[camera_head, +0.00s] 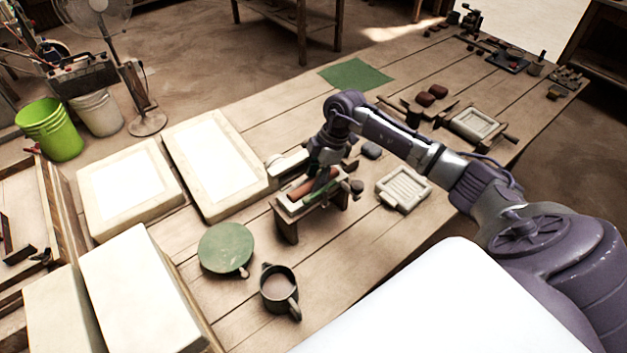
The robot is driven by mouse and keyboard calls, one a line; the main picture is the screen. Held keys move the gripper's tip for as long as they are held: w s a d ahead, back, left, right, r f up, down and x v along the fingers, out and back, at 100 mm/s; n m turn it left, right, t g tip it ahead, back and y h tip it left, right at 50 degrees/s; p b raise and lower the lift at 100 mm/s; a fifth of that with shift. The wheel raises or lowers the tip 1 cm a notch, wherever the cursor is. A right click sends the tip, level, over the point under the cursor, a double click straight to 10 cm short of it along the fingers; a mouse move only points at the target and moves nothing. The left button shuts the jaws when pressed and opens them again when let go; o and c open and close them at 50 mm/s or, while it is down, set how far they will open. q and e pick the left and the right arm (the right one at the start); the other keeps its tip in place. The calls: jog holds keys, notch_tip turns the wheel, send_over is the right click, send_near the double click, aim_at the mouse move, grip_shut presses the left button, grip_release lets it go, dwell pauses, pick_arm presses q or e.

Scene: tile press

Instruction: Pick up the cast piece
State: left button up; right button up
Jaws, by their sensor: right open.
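A small wooden stand (288,226) sits on the table below my right gripper. A reddish-brown piece (303,190) lies on it, with a green surface beneath. I cannot tell for sure whether this is the cast piece. My right gripper (322,182) is open, pointing down right over the stand and partly covering the piece. Whether the fingers touch it cannot be told. A pale square grooved piece (404,188) lies on the table to the right of the stand. My left gripper is not in view.
Pale slabs (212,165) lie left of the stand. A green round disc (226,248) and a dark mug (279,288) stand in front. A green mat (356,75), a framed tray (474,125) and small tools lie farther back. Bare planks show between them.

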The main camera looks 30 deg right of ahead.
grip_shut()
dwell(0.3)
